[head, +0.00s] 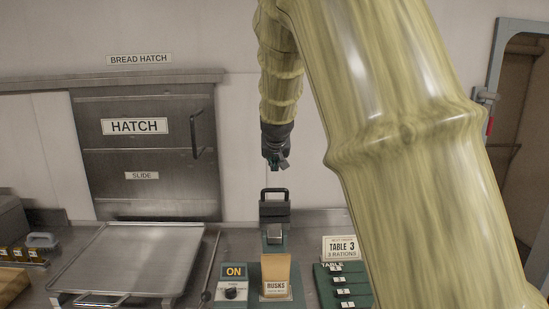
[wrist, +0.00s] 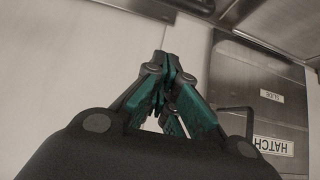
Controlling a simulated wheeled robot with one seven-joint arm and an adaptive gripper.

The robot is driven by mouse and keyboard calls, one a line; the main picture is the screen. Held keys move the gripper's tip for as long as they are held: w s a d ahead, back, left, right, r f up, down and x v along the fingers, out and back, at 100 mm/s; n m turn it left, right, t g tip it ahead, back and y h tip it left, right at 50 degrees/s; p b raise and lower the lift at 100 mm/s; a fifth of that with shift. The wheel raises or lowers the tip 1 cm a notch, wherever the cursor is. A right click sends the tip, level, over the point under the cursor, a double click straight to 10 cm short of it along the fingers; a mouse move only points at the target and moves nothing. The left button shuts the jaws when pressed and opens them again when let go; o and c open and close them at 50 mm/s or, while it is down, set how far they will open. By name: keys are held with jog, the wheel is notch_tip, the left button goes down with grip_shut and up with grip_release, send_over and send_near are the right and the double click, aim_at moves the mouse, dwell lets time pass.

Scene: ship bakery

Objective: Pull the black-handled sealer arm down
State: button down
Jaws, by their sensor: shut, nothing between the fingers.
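The sealer arm's black handle (head: 274,193) stands raised at the top of the green sealer (head: 290,296) in the head view. A tan bag labelled "RUSKS" (head: 275,272) stands upright at the front of the sealer. My gripper (head: 275,166) hangs above the black handle in the picture, apart from it. In the wrist view my gripper (wrist: 168,72) shows its green-and-black fingers together, shut and empty. The sealer and its handle do not show in the wrist view.
A control box marked "ON" (head: 233,284) stands left of the sealer. A metal tray (head: 130,255) lies further left, below the closed hatch (head: 145,150). A green rack (head: 341,288) with a "TABLE 3" card (head: 341,248) stands to the right.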

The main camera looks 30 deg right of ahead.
jog(key=f+p, duration=0.1)
jog(key=f, duration=0.1)
jog(key=f+p, duration=0.1)
jog(key=p, duration=0.1)
jog(key=w+d+f+p, duration=0.1)
jog(key=f, duration=0.1)
jog(key=shift+w+f+p, duration=0.1)
jog(key=shift+f+p, duration=0.25)
jog(key=shift+s+a+f, duration=0.1)
jog(key=shift+s+a, duration=0.1)
jog(key=shift+f, duration=0.25)
